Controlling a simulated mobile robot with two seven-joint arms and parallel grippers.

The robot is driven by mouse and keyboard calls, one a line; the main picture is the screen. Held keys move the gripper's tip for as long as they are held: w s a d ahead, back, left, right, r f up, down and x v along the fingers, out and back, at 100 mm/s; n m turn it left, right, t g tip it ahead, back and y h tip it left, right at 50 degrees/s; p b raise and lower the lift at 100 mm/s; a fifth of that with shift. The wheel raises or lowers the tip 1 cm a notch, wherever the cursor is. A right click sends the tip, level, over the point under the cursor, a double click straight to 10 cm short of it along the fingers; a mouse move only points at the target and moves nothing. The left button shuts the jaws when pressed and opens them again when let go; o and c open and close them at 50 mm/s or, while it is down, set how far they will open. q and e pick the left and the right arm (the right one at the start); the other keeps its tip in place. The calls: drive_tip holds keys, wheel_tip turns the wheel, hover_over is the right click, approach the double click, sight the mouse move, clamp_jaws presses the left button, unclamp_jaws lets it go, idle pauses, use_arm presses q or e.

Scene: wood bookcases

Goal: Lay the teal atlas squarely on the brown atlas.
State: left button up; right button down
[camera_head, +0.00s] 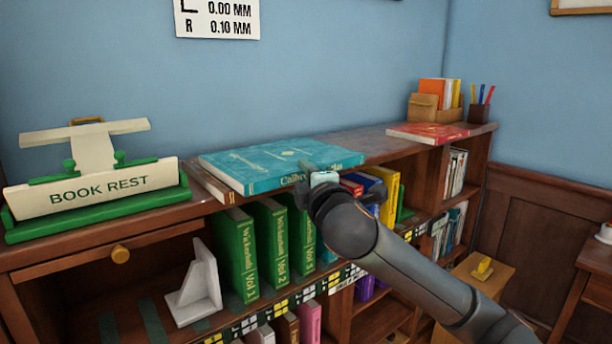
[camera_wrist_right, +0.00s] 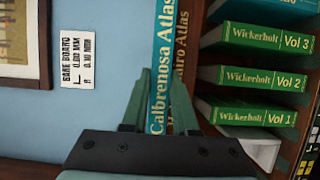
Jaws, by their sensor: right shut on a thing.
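The teal atlas (camera_head: 275,163) lies flat, cover up, over the brown atlas (camera_head: 208,184) on the bookcase top in the head view. A strip of the brown atlas shows past the teal one's left end; the rest is hidden beneath. I cannot tell whether the two touch fully. My right gripper (camera_head: 318,179) is shut on the teal atlas at its front spine edge. In the right wrist view, the teal spine (camera_wrist_right: 163,75) stands between the fingers (camera_wrist_right: 157,108), with the brown spine (camera_wrist_right: 182,55) right beside it. My left gripper is not in view.
A book rest (camera_head: 95,183) stands left of the atlases. A red book (camera_head: 428,132) and a desk organizer (camera_head: 435,106) lie at the far right. The top between the atlases and red book is clear.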

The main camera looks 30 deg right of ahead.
drive_tip(key=shift+r, duration=0.2)
drive_tip(key=c, duration=1.1)
unclamp_jaws()
drive_tip(key=shift+f, duration=0.3)
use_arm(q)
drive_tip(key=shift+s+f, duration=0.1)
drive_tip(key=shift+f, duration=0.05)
use_arm(e)
drive_tip(key=o, duration=0.4)
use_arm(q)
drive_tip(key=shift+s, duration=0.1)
use_arm(e)
drive_tip(key=shift+r, duration=0.15)
use_arm(q)
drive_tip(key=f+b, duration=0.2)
drive_tip(key=b, duration=0.2)
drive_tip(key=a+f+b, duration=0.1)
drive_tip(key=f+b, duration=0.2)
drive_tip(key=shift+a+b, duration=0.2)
drive_tip(key=shift+b, duration=0.15)
use_arm(e)
drive_tip(key=v, duration=1.2)
